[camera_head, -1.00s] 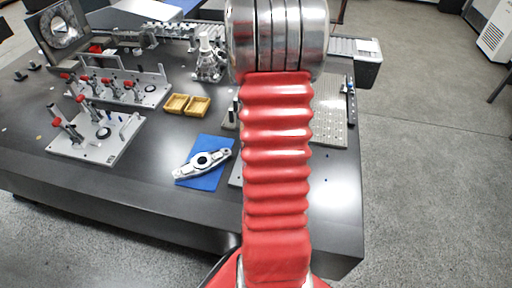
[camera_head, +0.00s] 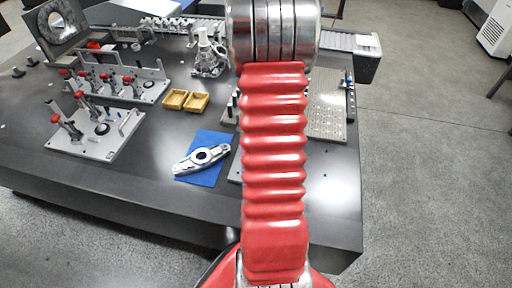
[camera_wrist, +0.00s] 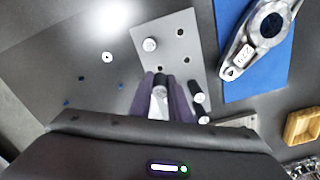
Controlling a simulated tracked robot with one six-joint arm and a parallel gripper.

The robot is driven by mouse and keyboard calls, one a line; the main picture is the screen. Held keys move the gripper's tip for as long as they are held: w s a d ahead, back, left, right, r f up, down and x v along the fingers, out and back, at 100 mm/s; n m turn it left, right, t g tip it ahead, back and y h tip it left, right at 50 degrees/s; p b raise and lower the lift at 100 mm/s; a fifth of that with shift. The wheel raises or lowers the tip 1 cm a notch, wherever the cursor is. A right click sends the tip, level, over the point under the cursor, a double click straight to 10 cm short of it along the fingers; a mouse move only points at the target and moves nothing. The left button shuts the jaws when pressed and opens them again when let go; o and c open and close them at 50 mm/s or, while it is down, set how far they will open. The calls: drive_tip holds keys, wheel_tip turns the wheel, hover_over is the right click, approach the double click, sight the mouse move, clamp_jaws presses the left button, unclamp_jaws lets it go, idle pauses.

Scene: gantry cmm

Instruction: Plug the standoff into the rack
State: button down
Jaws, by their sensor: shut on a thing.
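In the wrist view my gripper (camera_wrist: 166,100) is shut on a silvery cylindrical standoff (camera_wrist: 160,90), which sits between its two dark purple fingers. The standoff's end points toward the rack (camera_wrist: 178,22), a light grey plate with several dark holes. Another short silvery peg (camera_wrist: 149,45) stands on the rack, beyond the fingertips. Whether the held standoff touches the rack or is in a hole, I cannot tell. In the head view my red arm hides the gripper, the standoff and most of the rack; a strip of the rack (camera_head: 235,172) shows left of the arm.
A metal lever part (camera_head: 202,159) lies on a blue mat (camera_head: 214,179). Yellow trays (camera_head: 175,99) and clamp fixtures (camera_head: 95,130) are left on the dark table (camera_head: 150,195). A perforated plate (camera_head: 328,110) lies right of my arm.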

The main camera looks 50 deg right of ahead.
drive_tip(key=shift+f, duration=1.6)
drive_tip(key=shift+a+f, duration=0.1)
drive_tip(key=shift+f, duration=0.75)
idle(1.1)
drive_tip(key=c, duration=1.6)
unclamp_jaws()
drive_tip(key=shift+r, duration=0.1)
wheel_tip(320, 180, up, 12)
drive_tip(key=shift+r, duration=0.75)
drive_tip(key=shift+s, duration=0.1)
